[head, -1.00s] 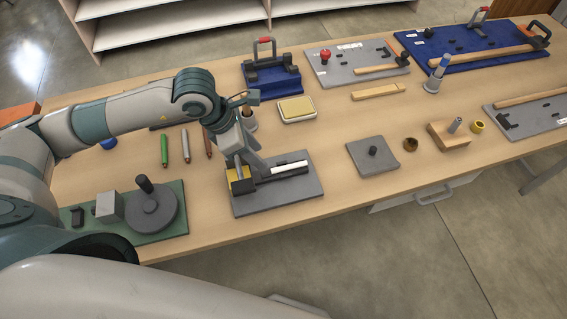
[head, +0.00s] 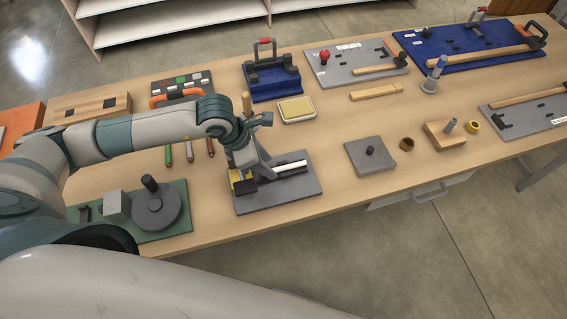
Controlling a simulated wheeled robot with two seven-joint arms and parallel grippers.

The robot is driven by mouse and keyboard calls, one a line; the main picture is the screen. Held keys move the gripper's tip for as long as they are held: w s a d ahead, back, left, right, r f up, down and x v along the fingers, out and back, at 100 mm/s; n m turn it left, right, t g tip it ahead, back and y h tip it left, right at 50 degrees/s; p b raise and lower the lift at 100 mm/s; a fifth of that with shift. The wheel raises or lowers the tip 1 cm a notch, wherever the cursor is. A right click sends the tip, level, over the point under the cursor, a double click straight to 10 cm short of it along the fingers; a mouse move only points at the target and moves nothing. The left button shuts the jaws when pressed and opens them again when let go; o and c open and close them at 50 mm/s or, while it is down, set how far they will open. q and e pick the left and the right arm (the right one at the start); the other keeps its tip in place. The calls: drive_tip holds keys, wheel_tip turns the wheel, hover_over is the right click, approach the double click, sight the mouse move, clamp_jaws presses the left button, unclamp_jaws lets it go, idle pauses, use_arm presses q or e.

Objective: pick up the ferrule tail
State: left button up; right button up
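I cannot tell for sure which thing is the ferrule tail. Three thin sticks lie side by side on the table: a green one (head: 168,155), a grey one (head: 189,151) and a red-brown one (head: 210,147). My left gripper (head: 243,177) points down to the right of them, at the left end of a grey plate (head: 288,195). That plate carries a yellow and black block (head: 243,186) and a white bar (head: 291,167). The gripper hides part of the block, and I cannot see whether its fingers are apart or touching. My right gripper is not in view.
A green board (head: 180,221) with a grey disc and upright knob stands at the front left. A yellow-topped tray (head: 297,109) and a blue caddy (head: 272,82) stand behind the gripper. A small grey plate with a peg (head: 370,158) is to the right, with bare table between.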

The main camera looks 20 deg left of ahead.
use_arm(q)
drive_tip(key=shift+x, duration=1)
clamp_jaws()
